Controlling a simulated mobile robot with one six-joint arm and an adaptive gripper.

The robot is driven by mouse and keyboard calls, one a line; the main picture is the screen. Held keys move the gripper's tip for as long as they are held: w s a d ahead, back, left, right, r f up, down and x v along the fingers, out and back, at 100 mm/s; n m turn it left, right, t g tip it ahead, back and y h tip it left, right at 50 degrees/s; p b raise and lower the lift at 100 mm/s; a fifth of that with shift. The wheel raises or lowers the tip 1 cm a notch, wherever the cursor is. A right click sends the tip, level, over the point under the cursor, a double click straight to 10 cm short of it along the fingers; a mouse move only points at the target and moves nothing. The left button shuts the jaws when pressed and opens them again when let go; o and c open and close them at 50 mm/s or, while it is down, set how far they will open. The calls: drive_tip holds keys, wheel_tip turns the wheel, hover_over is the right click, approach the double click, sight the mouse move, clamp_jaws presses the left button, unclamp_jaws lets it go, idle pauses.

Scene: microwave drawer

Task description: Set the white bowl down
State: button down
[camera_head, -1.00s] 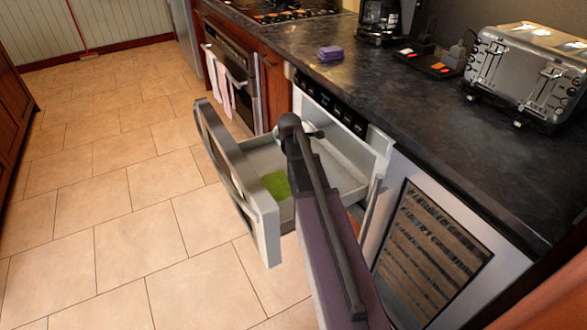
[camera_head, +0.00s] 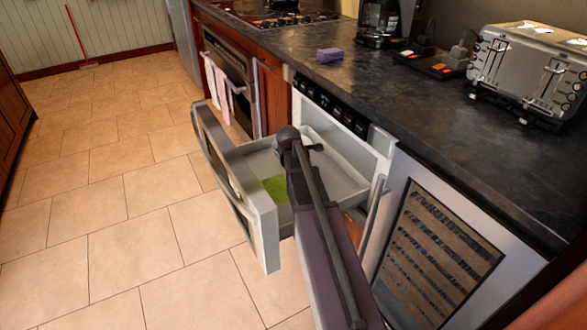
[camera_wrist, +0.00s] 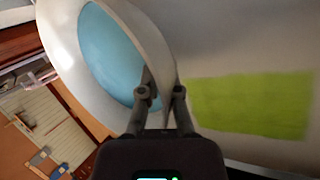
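The white bowl (camera_wrist: 150,45) shows large in the wrist view, tilted on its side, with a light blue inside (camera_wrist: 105,50). My gripper (camera_wrist: 163,90) has one finger on each side of its wall and is shut on it near the rim. A green patch (camera_wrist: 250,105) lies on the pale drawer floor beside the bowl. In the head view the open drawer (camera_head: 262,207) has the same green patch (camera_head: 276,188) inside. My arm hides the bowl there. Whether the bowl touches the drawer floor cannot be told.
The dark counter (camera_head: 400,110) runs above the drawer, with a purple sponge (camera_head: 329,55), a coffee maker (camera_head: 380,22) and a toaster (camera_head: 530,72). A slatted cabinet front (camera_head: 435,255) stands right of the drawer. The tiled floor (camera_head: 140,230) at left is clear.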

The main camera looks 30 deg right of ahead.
drive_tip(key=shift+f+b, duration=1.85)
drive_tip(key=shift+f, duration=0.05)
drive_tip(key=c, duration=0.8)
unclamp_jaws()
drive_tip(key=shift+f, duration=0.1)
drive_tip(key=shift+r, duration=0.2)
drive_tip(key=shift+p+v, duration=1.1)
drive_tip(key=shift+v, duration=0.15)
drive_tip(key=p+v, duration=0.8)
drive_tip(key=v, duration=0.1)
drive_tip(key=shift+r, duration=0.2)
drive_tip(key=shift+a, duration=0.15)
